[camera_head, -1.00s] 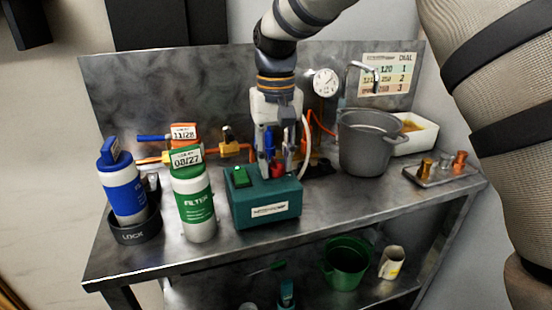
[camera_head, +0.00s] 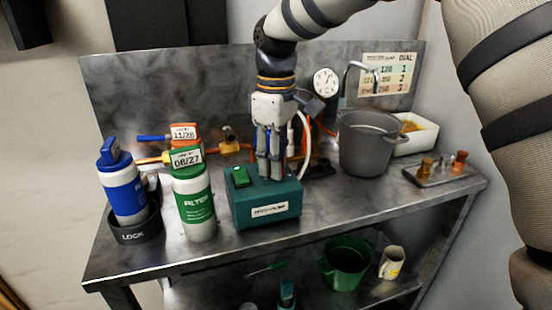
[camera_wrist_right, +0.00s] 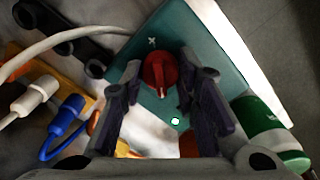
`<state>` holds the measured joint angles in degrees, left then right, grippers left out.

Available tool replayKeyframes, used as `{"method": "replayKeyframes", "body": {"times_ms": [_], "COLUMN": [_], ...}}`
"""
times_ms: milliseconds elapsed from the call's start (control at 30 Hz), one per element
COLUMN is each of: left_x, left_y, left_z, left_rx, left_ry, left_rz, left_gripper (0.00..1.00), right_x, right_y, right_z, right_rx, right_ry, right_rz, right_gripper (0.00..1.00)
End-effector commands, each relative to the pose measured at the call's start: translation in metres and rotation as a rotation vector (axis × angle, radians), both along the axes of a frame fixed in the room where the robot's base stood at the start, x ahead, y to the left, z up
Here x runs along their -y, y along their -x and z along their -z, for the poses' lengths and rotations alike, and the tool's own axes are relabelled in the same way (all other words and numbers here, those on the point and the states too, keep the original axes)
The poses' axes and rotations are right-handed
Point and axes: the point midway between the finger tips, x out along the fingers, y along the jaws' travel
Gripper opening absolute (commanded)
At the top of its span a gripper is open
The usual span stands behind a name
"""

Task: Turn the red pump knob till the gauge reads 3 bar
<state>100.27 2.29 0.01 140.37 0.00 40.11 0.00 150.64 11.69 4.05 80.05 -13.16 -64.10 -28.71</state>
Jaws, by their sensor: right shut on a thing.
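The red pump knob (camera_wrist_right: 160,72) sits on top of the teal pump box (camera_head: 265,209). In the right wrist view it is between the fingers of my right gripper (camera_wrist_right: 163,85). In the head view my right gripper (camera_head: 269,174) points straight down onto the box, is shut on the knob and hides it. The round white gauge (camera_head: 326,82) is on the back panel, right of my wrist; its needle is too small to read. My left gripper is not in view.
A green filter bottle (camera_head: 195,207) and a blue bottle (camera_head: 124,193) in a dark holder stand left of the box. A grey pot (camera_head: 366,145) stands to the right, near a small tray (camera_head: 440,176). The bench's front strip is clear.

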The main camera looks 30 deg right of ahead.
Motion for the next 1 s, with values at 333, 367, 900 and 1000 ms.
{"method": "replayKeyframes", "body": {"times_ms": [333, 367, 900, 1000], "left_x": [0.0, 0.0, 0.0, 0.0], "left_y": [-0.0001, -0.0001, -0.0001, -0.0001], "left_z": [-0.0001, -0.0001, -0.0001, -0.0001], "left_rx": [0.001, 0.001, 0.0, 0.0], "left_ry": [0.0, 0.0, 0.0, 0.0], "left_rz": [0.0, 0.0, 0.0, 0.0], "left_gripper": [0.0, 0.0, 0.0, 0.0], "right_x": [-0.0002, -0.0002, -0.0002, -0.0002], "right_y": [-0.0002, -0.0002, 0.0, 0.0], "right_z": [-0.0005, -0.0005, -0.0004, -0.0003], "right_rx": [0.002, 0.002, 0.0, 0.0], "right_ry": [-0.001, -0.001, -0.001, -0.001], "right_rz": [-0.123, -0.128, -0.143, -0.143], "right_gripper": [0.0, 0.0, 0.33, 0.49]}}
